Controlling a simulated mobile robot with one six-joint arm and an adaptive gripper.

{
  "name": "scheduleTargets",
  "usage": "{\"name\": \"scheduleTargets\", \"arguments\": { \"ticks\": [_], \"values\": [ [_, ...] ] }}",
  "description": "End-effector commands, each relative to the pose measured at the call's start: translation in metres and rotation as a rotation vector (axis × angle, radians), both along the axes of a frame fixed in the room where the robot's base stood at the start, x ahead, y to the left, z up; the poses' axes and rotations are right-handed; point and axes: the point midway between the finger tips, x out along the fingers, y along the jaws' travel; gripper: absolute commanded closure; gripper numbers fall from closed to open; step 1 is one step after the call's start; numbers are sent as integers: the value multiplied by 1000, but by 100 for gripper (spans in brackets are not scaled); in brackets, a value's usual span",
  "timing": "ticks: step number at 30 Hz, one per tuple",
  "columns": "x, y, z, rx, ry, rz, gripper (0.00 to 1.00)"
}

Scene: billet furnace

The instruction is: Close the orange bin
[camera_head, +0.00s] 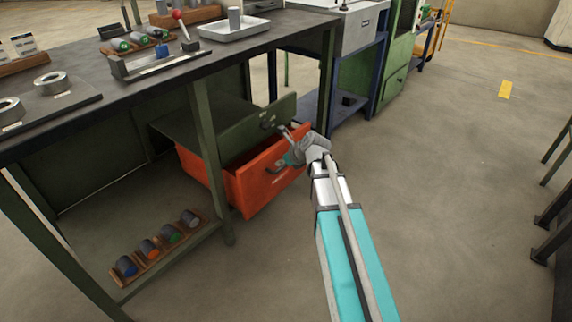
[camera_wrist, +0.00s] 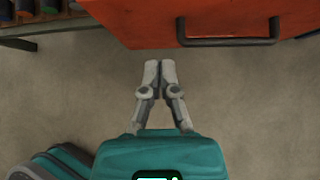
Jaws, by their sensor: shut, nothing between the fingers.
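The orange bin (camera_head: 265,180) is a drawer under the dark workbench, below a green drawer (camera_head: 262,127). It stands pulled out, with its side wall and part of its inside showing. In the wrist view the orange bin (camera_wrist: 140,30) fills the top, with its dark bar handle (camera_wrist: 230,41) at the upper right. My gripper (camera_wrist: 160,64) is shut and empty. Its fingertips point at the bin's front, left of the handle, and appear a little short of it. In the head view my gripper (camera_head: 292,150) is by the bin's front, partly hidden by my wrist.
The workbench (camera_head: 160,85) carries a white tray (camera_head: 235,27) and metal rings. Its green leg (camera_head: 209,160) stands beside the bin. A low shelf holds several coloured cylinders (camera_head: 170,234). The green drawer above also sticks out.

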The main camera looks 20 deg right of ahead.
Motion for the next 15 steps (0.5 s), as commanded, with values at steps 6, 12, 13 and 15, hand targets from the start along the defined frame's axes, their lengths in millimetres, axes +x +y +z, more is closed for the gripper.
{"name": "scheduleTargets", "arguments": {
  "ticks": [6,12,13,15],
  "values": [
    [15,10,-21,0,0,1,100],
    [27,19,-35,-1,0,1,100],
    [29,20,-38,-1,0,1,100],
    [33,23,-43,-1,-1,1,100]
  ]
}}
